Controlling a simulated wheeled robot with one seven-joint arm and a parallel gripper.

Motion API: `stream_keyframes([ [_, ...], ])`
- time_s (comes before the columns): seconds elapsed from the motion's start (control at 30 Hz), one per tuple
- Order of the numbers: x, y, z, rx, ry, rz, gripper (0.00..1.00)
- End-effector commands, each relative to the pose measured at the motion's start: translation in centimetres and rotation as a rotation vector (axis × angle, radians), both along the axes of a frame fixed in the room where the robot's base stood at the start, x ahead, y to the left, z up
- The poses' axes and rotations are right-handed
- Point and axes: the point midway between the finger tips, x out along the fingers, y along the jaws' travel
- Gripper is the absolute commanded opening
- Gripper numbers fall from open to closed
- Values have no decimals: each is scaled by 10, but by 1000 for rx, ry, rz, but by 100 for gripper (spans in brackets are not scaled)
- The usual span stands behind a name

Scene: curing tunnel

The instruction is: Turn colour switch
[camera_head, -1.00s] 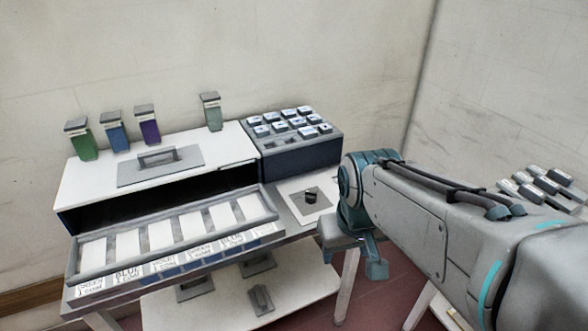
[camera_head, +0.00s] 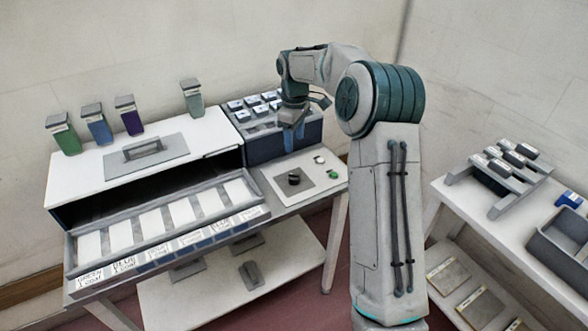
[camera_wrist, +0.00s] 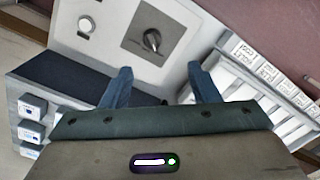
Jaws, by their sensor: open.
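The colour switch is a dark rotary knob (camera_head: 294,179) on a square grey plate (camera_head: 312,180), at the right end of the bench in the head view. In the wrist view the knob (camera_wrist: 152,40) stands on its plate (camera_wrist: 172,18), with a pale pointer mark. My gripper (camera_head: 293,137) hangs above and behind the knob, in front of the block rack. In the wrist view its two blue fingers (camera_wrist: 160,70) are spread, with nothing between them. The knob lies beyond the fingertips, apart from them.
A white button (camera_head: 319,160) and a green button (camera_head: 333,174) sit right of the plate. A dark rack of labelled blocks (camera_head: 262,148) stands behind. Left is a white-topped cabinet (camera_head: 90,180) with coloured bottles and a sloped tray (camera_head: 72,243). A side table (camera_head: 455,195) stands right.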

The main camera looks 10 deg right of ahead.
Motion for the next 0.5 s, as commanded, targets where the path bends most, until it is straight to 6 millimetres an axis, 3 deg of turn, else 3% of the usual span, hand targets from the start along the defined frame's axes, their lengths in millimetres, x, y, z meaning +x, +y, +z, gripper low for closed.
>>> stream_keyframes([
  [0.2,21,-7,-15,28,19,50,55],
  [0.37,22,-7,-28,30,23,57,55],
  [0.5,20,-6,-52,29,25,56,55],
])
